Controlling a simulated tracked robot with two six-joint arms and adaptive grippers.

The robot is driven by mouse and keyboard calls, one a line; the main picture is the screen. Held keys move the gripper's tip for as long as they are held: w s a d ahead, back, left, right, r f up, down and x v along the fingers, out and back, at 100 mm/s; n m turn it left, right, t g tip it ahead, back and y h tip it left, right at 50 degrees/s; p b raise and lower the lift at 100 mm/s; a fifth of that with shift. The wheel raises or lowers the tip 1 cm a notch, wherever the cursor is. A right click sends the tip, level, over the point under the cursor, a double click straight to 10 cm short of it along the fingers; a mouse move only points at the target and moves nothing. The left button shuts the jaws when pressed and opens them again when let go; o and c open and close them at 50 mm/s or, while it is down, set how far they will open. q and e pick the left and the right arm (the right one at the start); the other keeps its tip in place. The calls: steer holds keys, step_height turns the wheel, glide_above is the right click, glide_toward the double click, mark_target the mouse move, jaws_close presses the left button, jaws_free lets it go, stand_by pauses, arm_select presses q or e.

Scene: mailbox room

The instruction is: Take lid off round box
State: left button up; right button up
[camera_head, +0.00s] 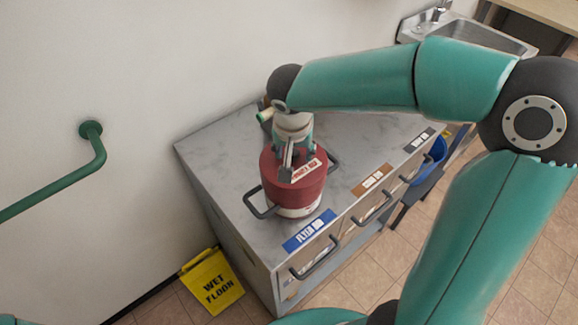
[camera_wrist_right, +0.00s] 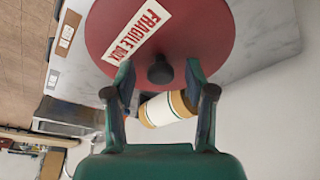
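The round box (camera_head: 297,211) stands upright on the grey counter, with a pale lower body and a dark handle on each side. A dark round knob (camera_wrist_right: 160,72) rises from the lid's middle. My right gripper (camera_head: 291,172) is above the lid, pointing down. In the right wrist view its open fingers (camera_wrist_right: 160,76) are on either side of the knob, with a gap on each side. My left gripper is not in view.
The marbled counter (camera_head: 240,140) has labelled drawers with dark handles along its front. A small cylinder (camera_head: 265,115) is behind the box. A yellow wet-floor sign (camera_head: 212,281) stands at the counter's left end. A green wall rail (camera_head: 60,190) is at left, a sink (camera_head: 490,38) at back right.

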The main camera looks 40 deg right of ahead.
jaws_close()
steer(key=shift+r, duration=0.1)
